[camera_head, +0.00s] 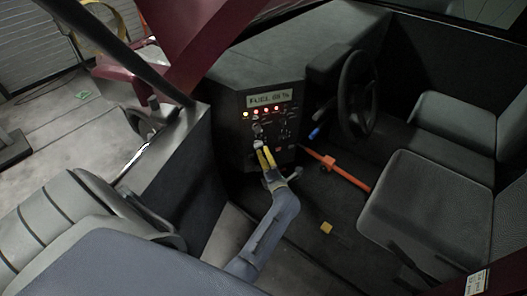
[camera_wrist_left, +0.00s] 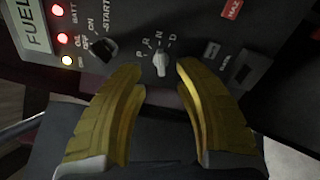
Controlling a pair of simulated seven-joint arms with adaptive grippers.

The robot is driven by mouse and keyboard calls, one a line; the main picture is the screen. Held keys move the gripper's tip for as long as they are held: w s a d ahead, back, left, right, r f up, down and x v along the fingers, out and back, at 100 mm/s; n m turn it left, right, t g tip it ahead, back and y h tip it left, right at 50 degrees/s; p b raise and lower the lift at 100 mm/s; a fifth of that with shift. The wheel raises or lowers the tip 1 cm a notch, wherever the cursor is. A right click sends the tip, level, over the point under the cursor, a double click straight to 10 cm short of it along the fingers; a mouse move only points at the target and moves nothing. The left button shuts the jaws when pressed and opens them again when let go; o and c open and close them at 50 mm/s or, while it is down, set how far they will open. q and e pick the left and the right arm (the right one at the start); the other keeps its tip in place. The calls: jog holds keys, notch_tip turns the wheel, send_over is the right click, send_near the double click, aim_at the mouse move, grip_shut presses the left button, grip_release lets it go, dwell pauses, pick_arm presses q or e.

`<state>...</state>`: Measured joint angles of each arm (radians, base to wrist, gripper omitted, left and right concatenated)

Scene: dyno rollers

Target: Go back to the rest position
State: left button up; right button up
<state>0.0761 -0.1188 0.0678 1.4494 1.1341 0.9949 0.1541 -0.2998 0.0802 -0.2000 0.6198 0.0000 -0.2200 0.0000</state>
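My left gripper (camera_head: 265,158) has yellow fingers and is in front of the dashboard's control panel in the head view. In the left wrist view its two fingers (camera_wrist_left: 160,80) are spread apart with nothing between them. Beyond the fingertips, the gear selector knob (camera_wrist_left: 161,63) with P, R, N, D marks shows in the gap. Whether the fingers touch the panel is hard to tell. The ignition knob (camera_wrist_left: 101,47) with ON and START marks is left of the selector. My right gripper is not in view.
The fuel display (camera_head: 270,98) and lit lamps sit above the knobs. A steering wheel (camera_head: 358,92) is to the right, with a dark seat (camera_head: 415,205) below it. An orange-red bar (camera_head: 340,170) crosses the footwell. A grey seat (camera_head: 60,225) is at lower left.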

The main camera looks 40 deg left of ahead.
pick_arm(q)
jog(key=shift+s+d, duration=0.2)
jog(key=shift+d, duration=0.05)
dwell(0.3)
